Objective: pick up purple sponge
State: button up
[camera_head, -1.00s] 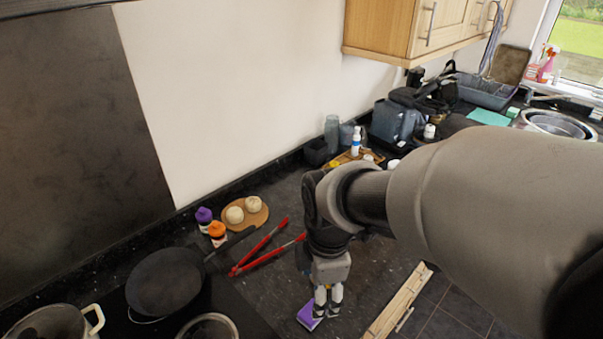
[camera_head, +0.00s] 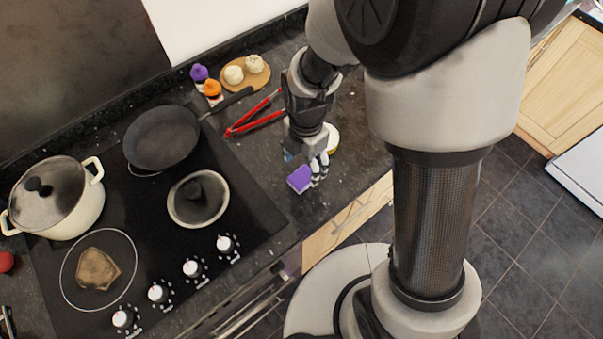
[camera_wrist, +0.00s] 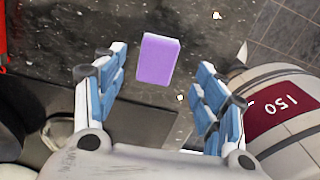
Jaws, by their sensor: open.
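The purple sponge (camera_head: 300,178) is a small block on the dark granite counter, near its front edge and right of the hob. In the wrist view the sponge (camera_wrist: 157,59) lies ahead of the fingertips, between the lines of the two fingers and closer to the left one. My gripper (camera_head: 320,168) is just right of and above the sponge in the head view. In the wrist view my gripper (camera_wrist: 163,75) has its blue-grey fingers spread wide with nothing held between them. I cannot tell whether a finger touches the sponge.
Red tongs (camera_head: 254,122) lie behind the gripper. A wooden board (camera_head: 246,80) holds two pale round items. Purple-topped (camera_head: 199,73) and orange-topped (camera_head: 212,88) containers stand beside it.

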aim_at(302, 176)
jog(key=f, duration=0.1)
jog(key=f+b, duration=0.1)
jog(key=f, duration=0.1)
jog(key=a+f+b, duration=0.1)
jog(key=f, duration=0.1)
jog(key=shift+s+f, duration=0.15)
jog(key=shift+s, duration=0.05)
jog(key=shift+d+f, duration=0.1)
jog(key=shift+f, duration=0.2)
jog(key=shift+c, duration=0.4)
jog(key=c, duration=0.8)
